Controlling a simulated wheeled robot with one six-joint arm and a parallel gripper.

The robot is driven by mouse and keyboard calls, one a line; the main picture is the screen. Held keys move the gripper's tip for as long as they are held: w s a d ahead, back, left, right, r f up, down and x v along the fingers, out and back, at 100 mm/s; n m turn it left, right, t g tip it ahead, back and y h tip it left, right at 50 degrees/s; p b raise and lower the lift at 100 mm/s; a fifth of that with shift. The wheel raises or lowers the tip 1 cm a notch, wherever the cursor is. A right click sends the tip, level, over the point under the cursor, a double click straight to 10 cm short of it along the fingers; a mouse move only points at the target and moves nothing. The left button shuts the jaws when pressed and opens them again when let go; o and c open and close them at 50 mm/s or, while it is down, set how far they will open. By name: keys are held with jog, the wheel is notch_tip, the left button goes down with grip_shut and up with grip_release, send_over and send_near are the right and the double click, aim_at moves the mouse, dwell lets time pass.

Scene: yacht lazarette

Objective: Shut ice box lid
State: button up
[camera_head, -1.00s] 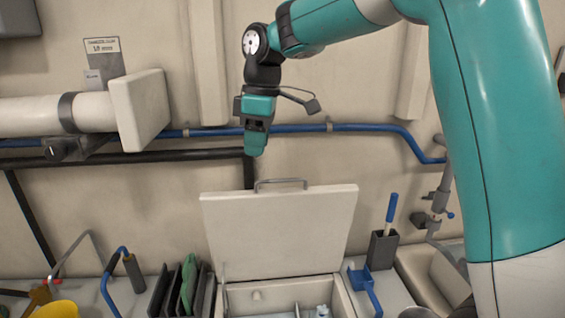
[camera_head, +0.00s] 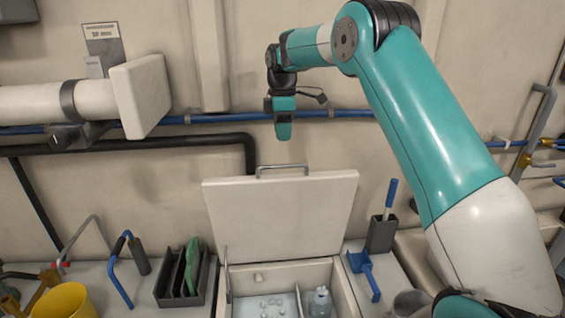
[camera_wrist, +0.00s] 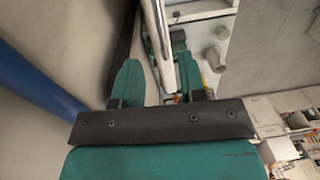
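The ice box lid (camera_head: 283,215) is a pale flat panel standing open, leaning back near the wall. A metal handle (camera_head: 282,167) runs along its top edge. The ice box (camera_head: 343,290) below is open, with ice cubes and a clear bottle inside. My gripper (camera_head: 284,136) points down just above the handle, with a small gap showing in the head view. In the wrist view my gripper (camera_wrist: 160,82) has its two teal fingers apart. A pale bar shows beyond and between them; I cannot tell whether it is part of the lid.
A blue pipe (camera_head: 340,114) and a black pipe (camera_head: 130,144) run along the wall behind. A dark rack (camera_head: 205,279) stands left of the box. A blue scoop (camera_head: 364,270) and a dark holder (camera_head: 380,236) are at its right. A yellow bucket (camera_head: 66,300) is further left.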

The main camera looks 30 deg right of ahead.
jog(key=f+p, duration=0.1)
jog(key=f, duration=0.3)
jog(key=f+p, duration=0.1)
jog(key=f, duration=0.3)
jog(key=shift+s+a+f, duration=0.1)
jog(key=shift+s+f, duration=0.1)
jog(key=shift+f, duration=0.2)
grip_shut()
